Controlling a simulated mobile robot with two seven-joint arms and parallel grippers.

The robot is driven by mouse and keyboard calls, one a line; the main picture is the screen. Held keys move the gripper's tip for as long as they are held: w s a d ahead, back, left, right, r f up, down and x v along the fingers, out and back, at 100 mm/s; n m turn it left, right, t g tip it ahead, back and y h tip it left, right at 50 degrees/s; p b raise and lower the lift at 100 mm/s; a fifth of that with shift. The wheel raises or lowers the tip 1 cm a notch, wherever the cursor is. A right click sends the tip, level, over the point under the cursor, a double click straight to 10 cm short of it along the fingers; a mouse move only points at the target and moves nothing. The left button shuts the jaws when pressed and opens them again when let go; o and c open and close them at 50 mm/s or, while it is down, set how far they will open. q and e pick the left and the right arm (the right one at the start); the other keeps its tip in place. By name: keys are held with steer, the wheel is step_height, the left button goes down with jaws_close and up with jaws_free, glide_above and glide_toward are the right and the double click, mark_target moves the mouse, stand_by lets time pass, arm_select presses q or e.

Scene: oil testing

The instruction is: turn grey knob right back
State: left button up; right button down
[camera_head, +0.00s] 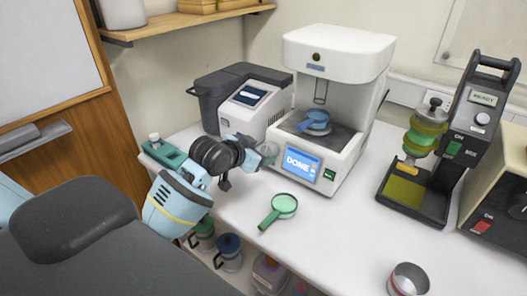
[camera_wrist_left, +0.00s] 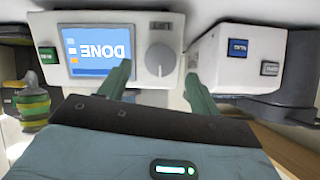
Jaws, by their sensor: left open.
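The grey knob (camera_wrist_left: 160,60) is round and sits on the front panel of the white machine (camera_head: 335,50), beside its lit screen (camera_head: 302,164) reading DONE. The wrist view shows the panel upside down. My left gripper (camera_wrist_left: 158,80) is open, with its two green fingers spread to either side of the knob in that view. I cannot tell whether they touch it. In the head view my left gripper (camera_head: 264,153) is close against the panel left of the screen and partly covers the knob area. My right gripper is not in view.
A dark grey and white device (camera_head: 245,100) stands left of the machine. The black READY stand (camera_head: 425,170) and a metal cup (camera_head: 408,280) are to the right. The front middle of the table is clear.

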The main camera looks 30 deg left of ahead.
arm_select(q)
steer(key=shift+v, duration=2.35)
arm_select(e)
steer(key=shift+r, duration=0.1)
